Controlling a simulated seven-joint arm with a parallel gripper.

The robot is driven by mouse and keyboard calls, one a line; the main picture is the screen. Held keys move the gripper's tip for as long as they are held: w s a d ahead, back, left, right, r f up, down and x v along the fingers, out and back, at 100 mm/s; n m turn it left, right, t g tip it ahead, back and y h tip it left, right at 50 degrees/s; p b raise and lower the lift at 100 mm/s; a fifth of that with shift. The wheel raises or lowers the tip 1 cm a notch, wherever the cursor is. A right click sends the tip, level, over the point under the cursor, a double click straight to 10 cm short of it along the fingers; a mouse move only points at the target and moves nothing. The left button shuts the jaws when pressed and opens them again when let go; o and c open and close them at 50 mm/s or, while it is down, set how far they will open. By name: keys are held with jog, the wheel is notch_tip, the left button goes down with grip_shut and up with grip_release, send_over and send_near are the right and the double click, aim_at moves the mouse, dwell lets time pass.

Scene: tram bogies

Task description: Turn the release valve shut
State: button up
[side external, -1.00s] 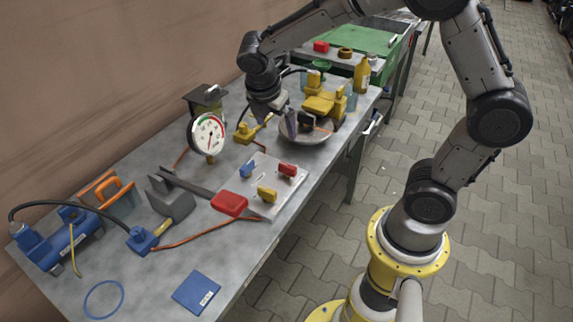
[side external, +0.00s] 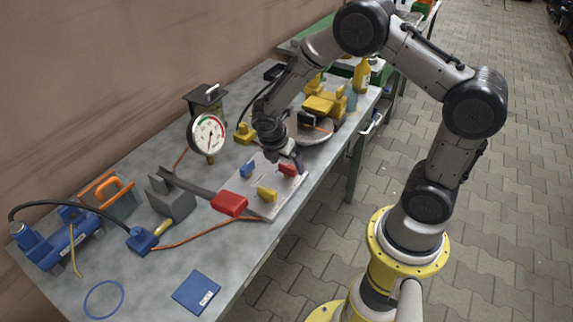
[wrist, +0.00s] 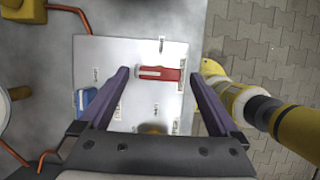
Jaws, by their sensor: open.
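A pale valve plate (side external: 262,205) lies on the grey workbench with three small coloured handles. The red handle (side external: 287,170) is at its far right, the blue handle (side external: 246,171) at the left and the yellow handle (side external: 267,194) nearer the front. My gripper (side external: 292,167) is open above the red handle. In the wrist view the red handle (wrist: 160,73) lies crosswise between my two spread fingers (wrist: 158,76), with a gap at each side. The blue handle (wrist: 86,99) is left of the fingers; the yellow handle (wrist: 152,128) is partly hidden by my gripper. The labels are too small to read.
A red-ended lever (side external: 230,204) reaches the plate's left edge. A pressure gauge (side external: 207,136) stands behind, and a round dish (side external: 318,134) lies beyond my gripper. A blue pump (side external: 60,245) and blue booklet (side external: 196,292) are at the left. The bench's front edge is close.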

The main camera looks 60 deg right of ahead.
jog(key=shift+d+f, duration=0.25)
jog(key=shift+f, duration=0.4)
jog(key=c, duration=1.4)
jog(key=shift+o, duration=0.2)
